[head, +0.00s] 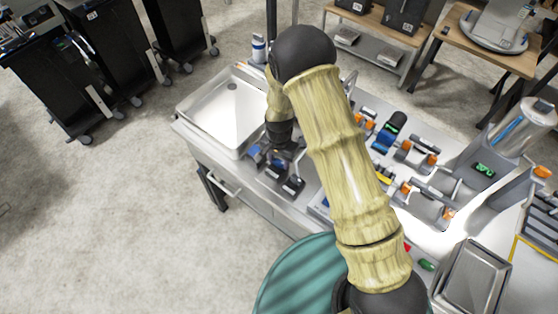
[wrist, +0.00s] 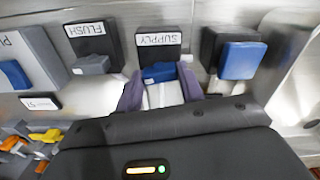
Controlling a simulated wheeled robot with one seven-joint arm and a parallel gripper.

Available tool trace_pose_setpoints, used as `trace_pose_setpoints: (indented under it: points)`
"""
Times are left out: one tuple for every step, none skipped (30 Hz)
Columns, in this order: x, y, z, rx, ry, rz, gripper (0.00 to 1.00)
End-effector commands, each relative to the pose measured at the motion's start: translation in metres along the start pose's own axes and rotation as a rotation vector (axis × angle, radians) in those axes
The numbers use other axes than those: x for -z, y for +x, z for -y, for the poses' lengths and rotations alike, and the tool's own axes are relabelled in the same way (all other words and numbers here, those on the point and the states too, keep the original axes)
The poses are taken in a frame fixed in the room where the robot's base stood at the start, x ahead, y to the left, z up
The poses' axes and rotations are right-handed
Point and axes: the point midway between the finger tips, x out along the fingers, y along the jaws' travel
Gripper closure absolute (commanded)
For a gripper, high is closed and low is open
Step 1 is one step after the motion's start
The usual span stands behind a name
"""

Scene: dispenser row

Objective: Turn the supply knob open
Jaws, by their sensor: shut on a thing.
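The supply knob (wrist: 160,73) shows in the wrist view as a small blue piece below a black block with an upside-down SUPPLY label (wrist: 158,40). My gripper (wrist: 160,92) has its two purple-grey fingers on either side of the knob and is shut on it. The fingers and gripper body hide much of the knob, so its exact turn angle is unclear. In the head view my gripper (head: 277,160) is low at the front of the counter, right of the sink, and the knob itself is hard to make out there.
A FLUSH-labelled block with a grey knob (wrist: 91,64) is close on the left in the wrist view. A blue knob (wrist: 242,60) on a black block is close on the right. The sink (head: 228,112) is empty. Several handled devices (head: 418,150) stand right of my arm.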

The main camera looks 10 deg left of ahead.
Motion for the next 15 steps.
trace_pose_setpoints:
  points:
    - [0.0004,0.0020,0.0009,0.003,-0.035,-0.001,0.85]
    - [0.0006,0.0020,0.0010,0.003,-0.060,-0.002,0.85]
    - [0.0006,0.0021,0.0012,0.004,-0.092,-0.002,0.85]
    - [0.0005,0.0022,0.0012,0.004,-0.118,-0.002,0.85]
    - [0.0004,0.0024,0.0012,0.004,-0.146,-0.002,0.85]
    - [0.0003,0.0025,0.0012,0.003,-0.182,-0.001,0.85]
    - [0.0004,0.0024,0.0013,0.004,-0.210,-0.002,0.85]
    - [0.0005,0.0022,0.0013,0.004,-0.238,-0.002,0.85]
    - [0.0006,0.0021,0.0014,0.004,-0.276,-0.003,0.85]
    - [0.0006,0.0021,0.0014,0.004,-0.304,-0.003,0.85]
    - [0.0007,0.0022,0.0014,0.004,-0.334,-0.003,0.85]
    - [0.0006,0.0022,0.0014,0.004,-0.372,-0.003,0.85]
    - [0.0006,0.0021,0.0014,0.004,-0.400,-0.003,0.85]
    - [0.0007,0.0019,0.0013,0.004,-0.429,-0.003,0.85]
    - [0.0007,0.0017,0.0012,0.004,-0.467,-0.003,0.85]
